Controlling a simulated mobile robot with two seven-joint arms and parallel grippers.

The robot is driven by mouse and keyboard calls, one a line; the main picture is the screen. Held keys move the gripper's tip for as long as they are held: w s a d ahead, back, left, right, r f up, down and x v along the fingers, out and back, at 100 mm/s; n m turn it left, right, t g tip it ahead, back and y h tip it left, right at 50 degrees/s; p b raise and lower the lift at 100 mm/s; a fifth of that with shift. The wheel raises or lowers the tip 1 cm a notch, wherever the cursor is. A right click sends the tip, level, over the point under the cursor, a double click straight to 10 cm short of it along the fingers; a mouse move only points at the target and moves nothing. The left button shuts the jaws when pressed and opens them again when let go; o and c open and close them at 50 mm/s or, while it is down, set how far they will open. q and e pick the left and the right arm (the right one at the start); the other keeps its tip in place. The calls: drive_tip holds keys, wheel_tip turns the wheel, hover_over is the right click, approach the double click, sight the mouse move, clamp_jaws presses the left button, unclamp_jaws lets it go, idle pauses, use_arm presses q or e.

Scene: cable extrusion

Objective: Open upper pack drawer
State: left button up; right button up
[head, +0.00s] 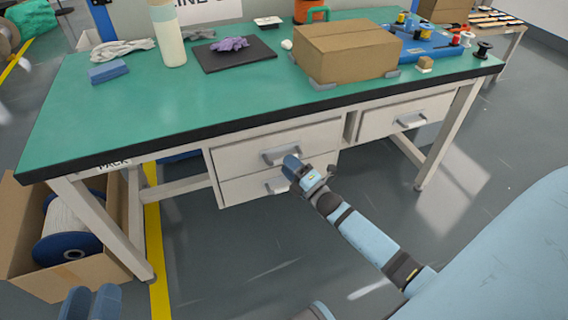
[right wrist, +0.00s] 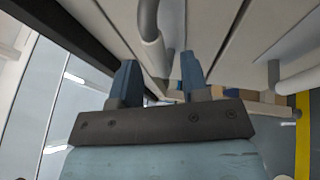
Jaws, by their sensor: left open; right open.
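The upper pack drawer (head: 240,154) is the upper of two stacked pale drawers under the green bench, and its front looks flush. Its grey bar handle (head: 270,158) also shows in the right wrist view (right wrist: 149,35). My right gripper (head: 295,165) is open at the right part of this handle. In the right wrist view its two blue fingers (right wrist: 158,78) stand either side of the handle's line; I cannot tell how deep the bar sits between them. My left gripper (head: 90,303) is open and empty at the lower left, away from the drawers.
The lower drawer (head: 240,189) has its own handle (head: 277,186) just below. Another drawer (head: 380,120) is at the right. The green bench (head: 130,110) holds a cardboard box (head: 345,55) near its front edge. A carton with a cable spool (head: 65,240) stands at the left.

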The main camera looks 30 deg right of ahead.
use_arm(q)
drive_tip(key=shift+f, duration=0.4)
use_arm(e)
drive_tip(key=shift+x, duration=1.3)
clamp_jaws()
drive_tip(key=shift+s, duration=0.1)
